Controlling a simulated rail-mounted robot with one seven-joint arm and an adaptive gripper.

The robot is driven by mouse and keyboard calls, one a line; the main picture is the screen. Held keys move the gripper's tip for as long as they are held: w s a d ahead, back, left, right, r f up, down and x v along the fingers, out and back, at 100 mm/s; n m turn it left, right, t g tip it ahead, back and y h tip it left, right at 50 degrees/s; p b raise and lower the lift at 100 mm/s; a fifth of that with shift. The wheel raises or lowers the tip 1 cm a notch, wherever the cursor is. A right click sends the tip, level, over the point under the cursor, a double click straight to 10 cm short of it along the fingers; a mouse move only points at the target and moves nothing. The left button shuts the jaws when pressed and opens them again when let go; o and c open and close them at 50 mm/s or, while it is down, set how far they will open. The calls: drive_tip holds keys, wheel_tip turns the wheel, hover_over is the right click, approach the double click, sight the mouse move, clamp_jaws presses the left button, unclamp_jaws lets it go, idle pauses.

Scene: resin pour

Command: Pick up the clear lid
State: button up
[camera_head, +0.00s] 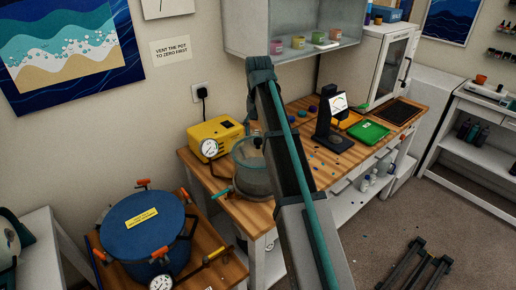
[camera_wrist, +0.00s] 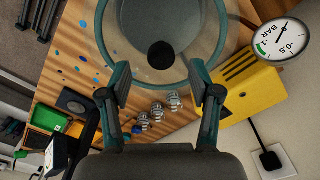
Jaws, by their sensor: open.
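The clear lid (camera_wrist: 190,45) is a round see-through disc with a black knob (camera_wrist: 161,55) at its middle. It sits on the clear vacuum chamber (camera_head: 252,182) on the wooden bench. In the wrist view my gripper (camera_wrist: 160,94) is open and empty. Its two teal-edged fingers are spread wide on either side of the lid's near rim, with the knob ahead between them. I cannot tell the gap in height between fingertips and lid.
A yellow pump (camera_head: 216,138) with a gauge stands close behind the chamber. A blue pot (camera_head: 146,225) with orange-handled clamps is at the lower left. Several small jars (camera_wrist: 157,112) stand near the chamber. A black stand (camera_head: 332,120) and green tray (camera_head: 368,132) lie further right.

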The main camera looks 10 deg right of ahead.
sight(258, 140)
drive_tip(key=shift+w+f+p, duration=0.1)
drive_tip(key=shift+f+p, duration=0.8)
drive_tip(key=shift+f, duration=1.45)
clamp_jaws()
